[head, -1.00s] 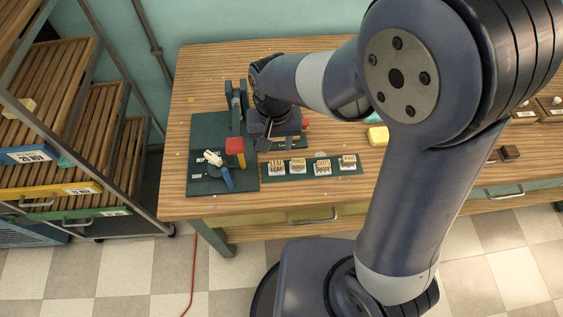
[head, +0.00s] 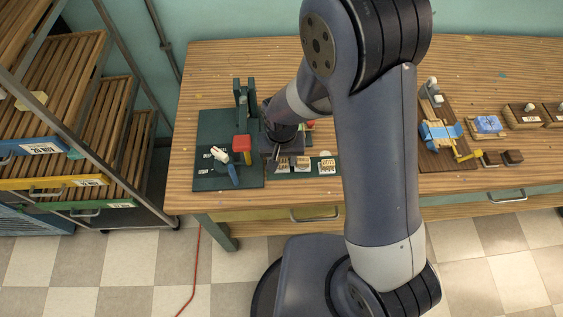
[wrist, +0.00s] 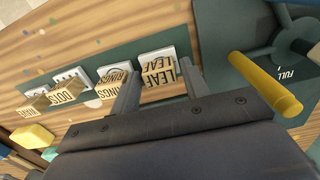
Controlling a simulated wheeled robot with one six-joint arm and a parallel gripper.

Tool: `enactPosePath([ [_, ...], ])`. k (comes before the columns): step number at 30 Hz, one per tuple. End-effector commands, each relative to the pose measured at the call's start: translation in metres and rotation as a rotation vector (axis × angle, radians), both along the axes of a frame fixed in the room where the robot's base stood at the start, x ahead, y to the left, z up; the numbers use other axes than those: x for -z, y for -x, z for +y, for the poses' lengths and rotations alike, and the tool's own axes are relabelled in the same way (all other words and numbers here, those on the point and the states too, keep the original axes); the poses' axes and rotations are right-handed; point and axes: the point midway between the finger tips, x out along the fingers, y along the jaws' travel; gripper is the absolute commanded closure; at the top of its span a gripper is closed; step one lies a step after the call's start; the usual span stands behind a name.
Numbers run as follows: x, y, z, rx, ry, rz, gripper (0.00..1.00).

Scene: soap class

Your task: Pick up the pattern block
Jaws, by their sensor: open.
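Several pattern blocks with wooden tops stand in a row on a dark green strip (wrist: 85,68). In the wrist view their labels read LEAF (wrist: 160,80), RINGS (wrist: 112,84) and DOTS (wrist: 67,92), and one at the far left is hard to read. The LEAF block also shows in the head view (head: 283,163), beside my gripper. My gripper (wrist: 158,88) is open and empty. In the wrist view its fingers appear on either side of the LEAF block. I cannot tell how far above it they are.
A green board (head: 208,176) carries a press with a red knob (head: 241,142), near my gripper's left. A yellow handle (wrist: 266,84) lies close to the right finger. A yellow bar (wrist: 34,135) lies left. A wooden tray (head: 435,164) stands on the right. A rack (head: 75,130) flanks the table.

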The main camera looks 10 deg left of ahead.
Motion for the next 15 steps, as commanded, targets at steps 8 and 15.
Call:
enactPosePath([
  [8, 0.0038, 0.0003, -0.0001, 0.0, 0.0, 0.0, 0.56],
  [15, 0.0036, 0.0002, 0.0, 0.0, 0.0, 0.0, 0.73],
])
